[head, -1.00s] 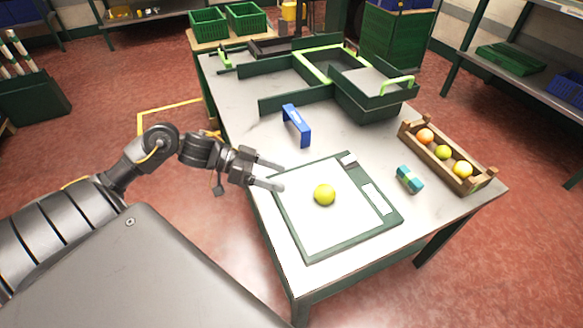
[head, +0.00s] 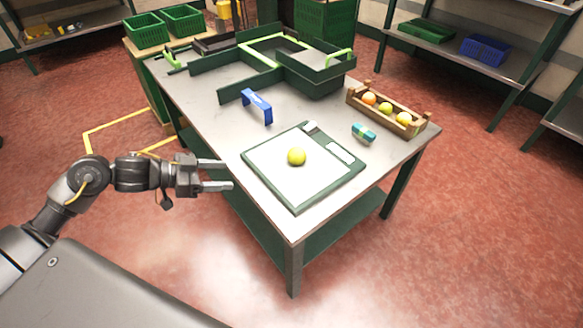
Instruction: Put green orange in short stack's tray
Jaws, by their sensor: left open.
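A yellow-green orange (head: 297,156) lies on the white board with a green frame (head: 262,178) near the table's front. My left gripper (head: 226,176) is open and empty, to the left of the board and apart from it, by the table's left edge. A wooden crate (head: 424,122) at the table's right holds an orange fruit (head: 369,98), a yellow-green one (head: 387,108) and a yellow one (head: 403,118). I cannot tell a short stack or its tray for certain; two green baskets (head: 146,33) stand on a side table at the back left. My right gripper is not in view.
A green-walled sorting frame (head: 310,84) fills the table's back. A blue arch-shaped thing (head: 257,106) stands behind the board, and a teal block (head: 363,133) lies to its right. Shelves with a green tray (head: 426,31) and a blue bin (head: 484,50) stand at the back right.

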